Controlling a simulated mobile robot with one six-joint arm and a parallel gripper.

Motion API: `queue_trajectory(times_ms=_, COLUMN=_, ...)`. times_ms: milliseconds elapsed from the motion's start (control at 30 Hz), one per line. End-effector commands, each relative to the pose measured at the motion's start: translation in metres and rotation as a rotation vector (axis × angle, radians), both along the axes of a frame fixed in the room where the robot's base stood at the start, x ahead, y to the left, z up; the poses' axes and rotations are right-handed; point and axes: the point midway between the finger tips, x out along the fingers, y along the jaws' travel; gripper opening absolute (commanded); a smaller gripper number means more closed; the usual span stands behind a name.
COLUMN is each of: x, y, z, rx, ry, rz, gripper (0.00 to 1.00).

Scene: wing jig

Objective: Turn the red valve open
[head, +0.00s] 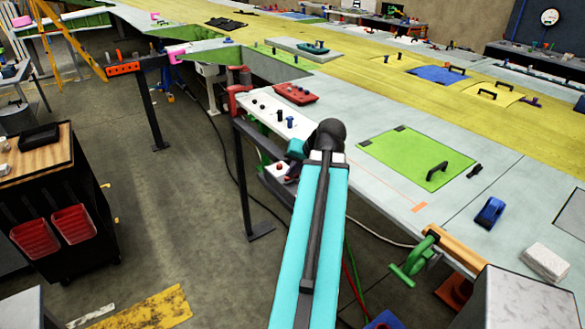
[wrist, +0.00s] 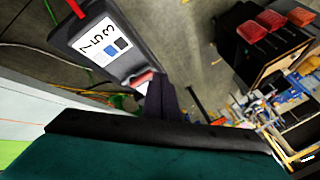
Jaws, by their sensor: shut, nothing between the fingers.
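I cannot pick out the red valve with certainty. In the head view a red fitting (head: 239,92) stands at the table's near edge, left of my arm; its kind is unclear. A small white box with a bit of red (head: 284,172) shows below the edge, partly behind my arm. In the wrist view my gripper (wrist: 161,97) shows as dark, shut fingers with nothing held.
A black cart (head: 62,205) with red bins stands left. Floor between is mostly clear, with cables below the edge.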

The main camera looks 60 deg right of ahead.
Motion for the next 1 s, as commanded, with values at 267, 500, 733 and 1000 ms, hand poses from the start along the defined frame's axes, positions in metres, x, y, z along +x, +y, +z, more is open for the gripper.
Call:
queue_trajectory(times_ms=267, x=-0.001, y=0.014, z=0.013, rx=0.004, ry=0.004, rz=0.007, gripper=0.0)
queue_trajectory(times_ms=500, x=0.0, y=0.016, z=0.013, rx=0.004, ry=0.004, rz=0.009, gripper=0.0)
queue_trajectory(times_ms=733, x=0.0, y=0.016, z=0.013, rx=0.004, ry=0.004, rz=0.009, gripper=0.0)
queue_trajectory(times_ms=1000, x=0.008, y=0.02, z=0.011, rx=0.003, ry=0.004, rz=0.025, gripper=0.0)
